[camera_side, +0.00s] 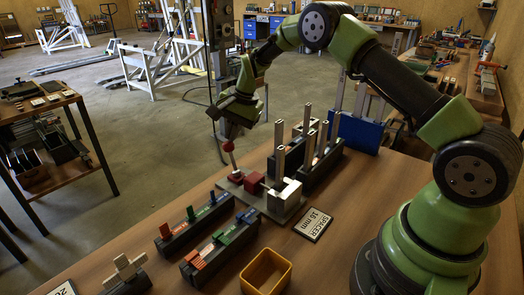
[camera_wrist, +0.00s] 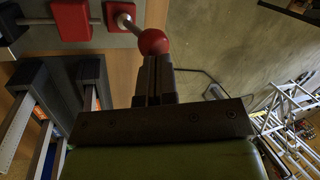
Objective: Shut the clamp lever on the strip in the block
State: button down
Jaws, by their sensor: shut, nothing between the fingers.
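The clamp lever is a thin metal rod (camera_side: 235,162) with a red ball knob (camera_side: 228,146). It stands nearly upright, leaning slightly left, on a grey base plate. The ball also shows in the wrist view (camera_wrist: 153,42). A red clamp piece (camera_side: 254,182) sits between the lever and a pale block (camera_side: 285,196). The strip cannot be made out clearly in the block. My gripper (camera_wrist: 152,64) is shut and empty, its fingertips right at the red ball; whether they touch it I cannot tell. In the side view the fingertips are hard to make out.
Dark racks with upright metal bars (camera_side: 318,160) stand behind the block. Slotted holders with coloured pieces (camera_side: 192,222) lie in front. A yellow bin (camera_side: 266,272) and a spacer label (camera_side: 314,224) are on the wooden table. Open floor lies beyond the table's left edge.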

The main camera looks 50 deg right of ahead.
jog(key=shift+r, duration=0.1)
jog(key=shift+r, duration=0.75)
jog(key=v, duration=1)
dwell(0.3)
